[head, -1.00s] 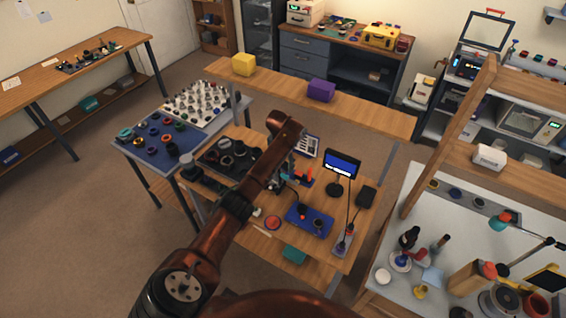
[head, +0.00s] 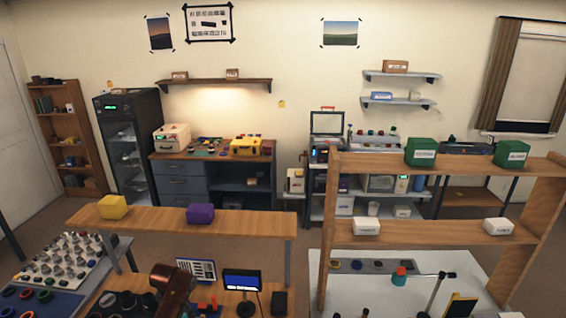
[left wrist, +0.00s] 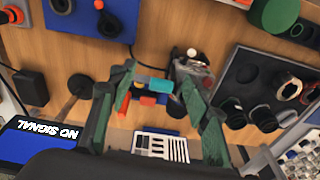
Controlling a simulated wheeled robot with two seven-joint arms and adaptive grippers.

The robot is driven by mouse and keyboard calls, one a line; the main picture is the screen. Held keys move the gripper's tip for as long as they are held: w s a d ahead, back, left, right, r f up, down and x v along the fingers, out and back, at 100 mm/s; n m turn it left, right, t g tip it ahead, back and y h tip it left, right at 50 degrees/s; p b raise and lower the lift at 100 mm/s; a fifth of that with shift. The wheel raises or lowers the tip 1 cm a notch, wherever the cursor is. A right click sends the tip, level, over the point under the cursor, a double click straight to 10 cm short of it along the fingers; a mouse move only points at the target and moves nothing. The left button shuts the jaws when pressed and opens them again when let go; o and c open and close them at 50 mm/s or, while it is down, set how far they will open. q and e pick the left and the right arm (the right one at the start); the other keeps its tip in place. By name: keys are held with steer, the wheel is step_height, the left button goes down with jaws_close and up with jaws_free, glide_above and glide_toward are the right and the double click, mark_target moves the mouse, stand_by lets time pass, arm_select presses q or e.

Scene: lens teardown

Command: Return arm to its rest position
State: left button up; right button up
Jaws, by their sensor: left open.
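My left gripper (left wrist: 155,72) shows in the left wrist view with its two fingers spread apart. It is open, and nothing is clamped between the fingers. Beyond the fingers are small red, blue and orange pieces (left wrist: 148,98) on the wooden bench, and a dark metallic item (left wrist: 192,72) is by the right finger. In the head view a copper-coloured link of my arm (head: 175,288) rises from the bottom edge over the bench. The fingers are hidden there. My right gripper is in neither view.
A monitor (head: 242,280) stands on the bench right of my arm; its screen also shows in the left wrist view (left wrist: 38,142). A raised wooden shelf (head: 160,222) carries a yellow block (head: 113,207) and a purple block (head: 200,214). A dark tray (left wrist: 255,85) holds ring parts.

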arm_select(q)
steer(key=s+d+f+m, duration=0.1)
steer(key=s+d+f, duration=0.2)
steer(key=s+f, duration=0.5)
steer(key=s+d+f, duration=0.2)
steer(key=s+f, duration=0.2)
steer(key=s, duration=0.7)
steer(key=s+d+r+n+t, duration=0.1)
steer(key=s+r, duration=0.2)
steer(key=s, duration=0.8)
steer(key=s+r+t, duration=0.1)
steer(key=s+r, duration=0.2)
steer(key=s, duration=0.9)
step_height(320, 180, down, 33)
steer(key=d+b, duration=0.2)
steer(key=b, duration=0.5)
steer(key=s+f+g+b, duration=0.1)
steer(key=s+f+b, duration=0.2)
steer(key=s+f, duration=0.7)
steer(key=s+f+m+g+b, duration=0.1)
steer(key=s+f+b, duration=0.2)
steer(key=s+f, duration=0.8)
steer(key=shift+a+f, duration=0.15)
steer(key=shift+f, duration=3.05)
